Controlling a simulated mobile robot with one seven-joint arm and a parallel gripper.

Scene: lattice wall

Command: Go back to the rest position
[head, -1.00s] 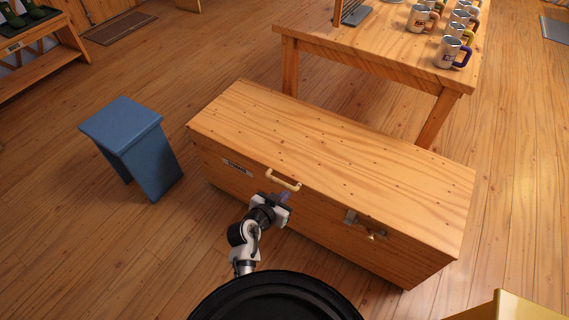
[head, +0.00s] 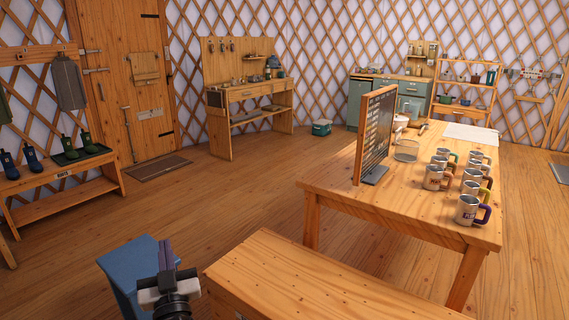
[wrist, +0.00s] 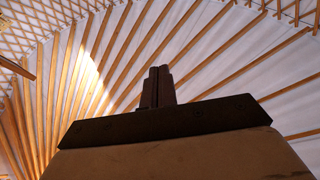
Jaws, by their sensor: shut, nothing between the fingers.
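My gripper (head: 166,256) shows at the bottom left of the head view, pointing up, with its two fingers together and nothing between them. In the wrist view the closed fingers (wrist: 157,87) stand upright against the ribbed roof. In the head view my gripper appears in front of the blue stool (head: 130,268) and left of the wooden chest (head: 300,280). The chest's lid is down; its front is mostly out of frame.
A wooden table (head: 335,190) with several mugs (head: 467,209) and an upright board (head: 375,135) stands behind the chest. A shoe bench (head: 70,190) is at the left, a workbench (head: 245,95) at the back. Open floor lies between them.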

